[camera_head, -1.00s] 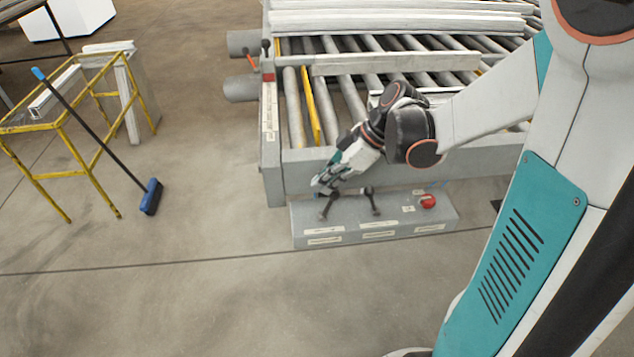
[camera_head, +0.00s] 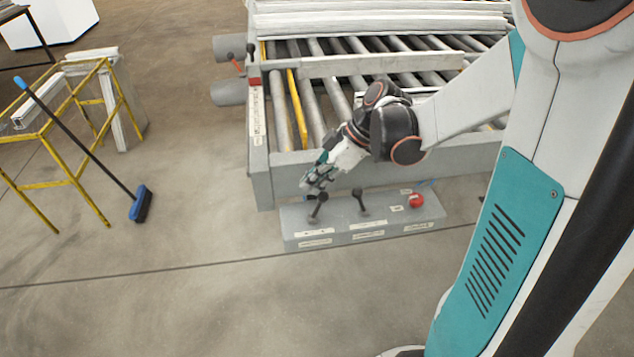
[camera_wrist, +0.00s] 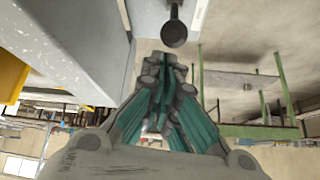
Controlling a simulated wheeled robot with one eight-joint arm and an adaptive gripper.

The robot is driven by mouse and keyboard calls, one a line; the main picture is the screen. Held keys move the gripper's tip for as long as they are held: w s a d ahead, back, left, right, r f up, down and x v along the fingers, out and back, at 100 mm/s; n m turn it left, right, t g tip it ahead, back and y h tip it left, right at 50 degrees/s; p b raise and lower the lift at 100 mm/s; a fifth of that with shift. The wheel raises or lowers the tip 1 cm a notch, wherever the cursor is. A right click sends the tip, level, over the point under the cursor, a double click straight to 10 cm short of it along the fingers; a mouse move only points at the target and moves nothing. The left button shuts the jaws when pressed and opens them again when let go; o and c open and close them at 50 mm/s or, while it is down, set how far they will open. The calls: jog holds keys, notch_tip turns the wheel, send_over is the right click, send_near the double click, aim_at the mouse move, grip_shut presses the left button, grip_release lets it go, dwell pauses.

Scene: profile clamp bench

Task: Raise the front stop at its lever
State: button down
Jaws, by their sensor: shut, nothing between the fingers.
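Two black levers with ball knobs stand on the grey control box (camera_head: 340,228) at the front of the roller bench. The left lever (camera_head: 317,207) is beside the fingertips of my gripper (camera_head: 310,184), and the right lever (camera_head: 360,202) stands apart from it. My gripper is shut and empty. In the wrist view my gripper (camera_wrist: 165,62) points up towards a dark ball knob (camera_wrist: 174,33), which is just beyond the fingertips. Whether the fingers touch the knob I cannot tell. The labels on the box are too small to read.
A red button (camera_head: 416,200) sits on the box's right end. The roller bench (camera_head: 480,157) stands behind, carrying white profiles (camera_head: 390,22). A yellow rack (camera_head: 47,180) and a blue broom (camera_head: 141,204) stand at left. The front floor is clear.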

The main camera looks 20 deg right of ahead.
jog(key=p+v, duration=0.3)
jog(key=v, duration=0.6)
jog(key=shift+w+a+r+p, duration=0.3)
jog(key=shift+w+r, duration=0.05)
jog(key=shift+r, duration=0.1)
